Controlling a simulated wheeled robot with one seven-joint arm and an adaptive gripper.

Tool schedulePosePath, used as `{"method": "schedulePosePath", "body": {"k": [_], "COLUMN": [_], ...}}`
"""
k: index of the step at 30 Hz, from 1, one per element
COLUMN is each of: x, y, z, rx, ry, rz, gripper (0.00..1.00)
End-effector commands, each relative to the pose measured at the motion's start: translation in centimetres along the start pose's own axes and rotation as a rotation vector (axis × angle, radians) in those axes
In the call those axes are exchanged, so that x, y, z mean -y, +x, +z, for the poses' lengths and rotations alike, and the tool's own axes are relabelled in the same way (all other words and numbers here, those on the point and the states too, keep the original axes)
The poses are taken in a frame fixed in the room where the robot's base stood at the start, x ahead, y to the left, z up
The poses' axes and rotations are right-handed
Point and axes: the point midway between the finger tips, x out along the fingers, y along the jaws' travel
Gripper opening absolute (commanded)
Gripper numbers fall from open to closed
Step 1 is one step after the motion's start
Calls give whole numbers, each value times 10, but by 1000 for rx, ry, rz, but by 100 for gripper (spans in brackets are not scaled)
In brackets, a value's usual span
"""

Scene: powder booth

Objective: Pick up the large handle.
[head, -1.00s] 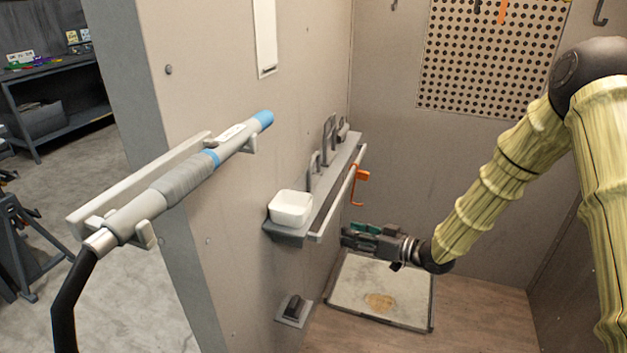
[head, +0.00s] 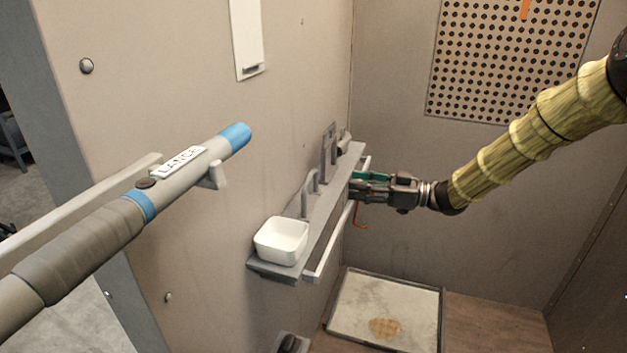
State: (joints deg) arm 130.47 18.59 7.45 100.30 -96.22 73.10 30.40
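The large handle (head: 329,152) is a grey, upright, bracket-shaped piece towards the far end of the grey wall shelf (head: 318,212). A smaller arched grey handle (head: 311,186) stands nearer on the same shelf. My gripper (head: 356,188), dark with teal on its upper side, points left at the shelf's outer edge. It is to the right of the large handle and looks lower in the picture, apart from it. The gap between its fingers is too small to make out, and I see nothing held in it.
A white bowl (head: 281,239) sits on the shelf's near end. A pale rail (head: 335,240) with an orange hook (head: 360,216) runs along the shelf front. A large lance (head: 150,200) hangs on the wall at near left. A framed floor tray (head: 440,318) lies below.

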Motion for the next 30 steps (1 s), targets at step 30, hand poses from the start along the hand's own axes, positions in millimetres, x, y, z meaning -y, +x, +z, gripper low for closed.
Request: {"method": "schedulePosePath", "body": {"k": [30], "x": [0], "y": [92], "z": [5], "rx": [0], "ry": [-1], "rz": [6], "gripper": [38]}}
